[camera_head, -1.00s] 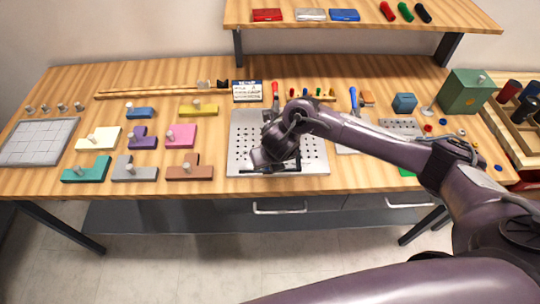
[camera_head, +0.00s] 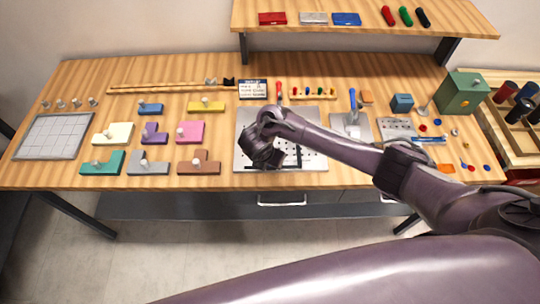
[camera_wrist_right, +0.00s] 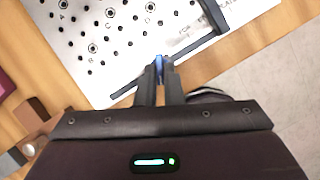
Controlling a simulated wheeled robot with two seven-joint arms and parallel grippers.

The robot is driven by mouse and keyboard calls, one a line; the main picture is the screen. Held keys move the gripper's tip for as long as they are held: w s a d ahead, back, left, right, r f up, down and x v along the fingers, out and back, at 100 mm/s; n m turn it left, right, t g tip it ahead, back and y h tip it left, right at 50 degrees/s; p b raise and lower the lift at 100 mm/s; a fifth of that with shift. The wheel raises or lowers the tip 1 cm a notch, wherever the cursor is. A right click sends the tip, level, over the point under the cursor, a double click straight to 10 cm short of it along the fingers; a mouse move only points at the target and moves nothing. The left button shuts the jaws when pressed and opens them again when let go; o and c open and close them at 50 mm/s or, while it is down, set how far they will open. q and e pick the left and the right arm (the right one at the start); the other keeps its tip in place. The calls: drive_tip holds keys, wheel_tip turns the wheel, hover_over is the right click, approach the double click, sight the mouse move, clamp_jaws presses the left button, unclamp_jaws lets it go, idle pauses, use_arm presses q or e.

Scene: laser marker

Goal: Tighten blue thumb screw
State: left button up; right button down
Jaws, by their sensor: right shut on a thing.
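The blue thumb screw (camera_wrist_right: 159,62) shows in the right wrist view as a small blue piece between my right gripper's fingertips (camera_wrist_right: 159,70). The right gripper is shut on it, over the front edge of the perforated metal plate (camera_wrist_right: 75,45). In the head view the right hand (camera_head: 264,156) is above the front left part of this plate (camera_head: 316,122) and hides the screw. Black bars (camera_wrist_right: 214,14) lie on the plate on either side of the fingertips. The screw's lower end and seat are hidden. My left gripper is not in view.
Coloured blocks with knobs, such as a brown one (camera_head: 200,168), stand left of the plate. A label card (camera_head: 253,89) and a small tool rack (camera_head: 312,92) are behind it. A shelf (camera_head: 360,20) overhangs the back.

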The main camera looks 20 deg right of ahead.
drive_tip(key=shift+w+m, duration=0.1)
drive_tip(key=shift+m, duration=0.2)
idle(0.4)
drive_tip(key=c, duration=1.6)
unclamp_jaws()
drive_tip(key=shift+o, duration=0.2)
drive_tip(key=v, duration=0.7)
drive_tip(key=shift+a+r+b, duration=0.2)
drive_tip(key=shift+r+b, duration=0.15)
drive_tip(key=shift+b, duration=0.1)
drive_tip(key=shift+f, duration=0.1)
